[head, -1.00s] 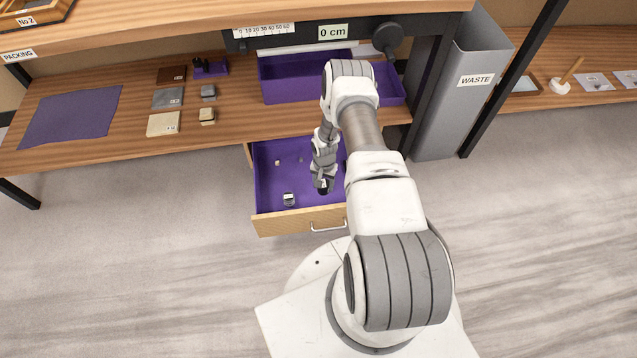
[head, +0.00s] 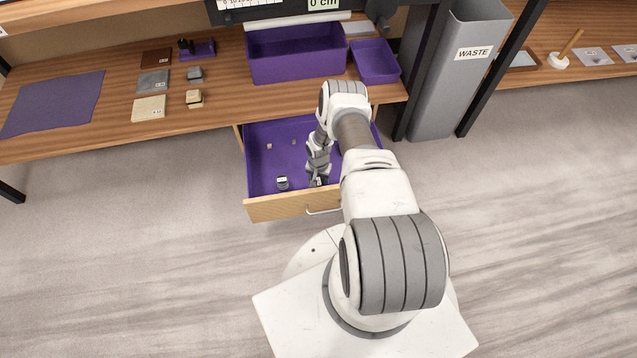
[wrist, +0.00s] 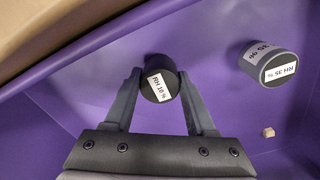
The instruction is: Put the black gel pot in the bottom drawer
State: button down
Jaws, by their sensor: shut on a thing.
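The black gel pot (wrist: 159,76), labelled "RH 10 %", sits between my gripper's fingertips (wrist: 160,88) in the wrist view. My gripper (head: 318,180) is shut on it, inside the open bottom drawer (head: 268,205) near its front panel. The drawer has a purple lining and a pale wooden front. In the wrist view the pot is close over the lining; I cannot tell whether it touches the drawer floor. In the head view my gripper and arm mostly hide the pot.
A grey pot (wrist: 270,64) labelled "RH 35 %" stands in the drawer to the right of the black pot; it also shows in the head view (head: 282,183). A small beige cube (wrist: 268,132) lies nearby. The tabletop (head: 110,140) is above the drawer, with a waste bin (head: 440,95) at right.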

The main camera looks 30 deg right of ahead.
jog(key=shift+f, duration=0.15)
jog(key=shift+c, duration=1.1)
grip_release()
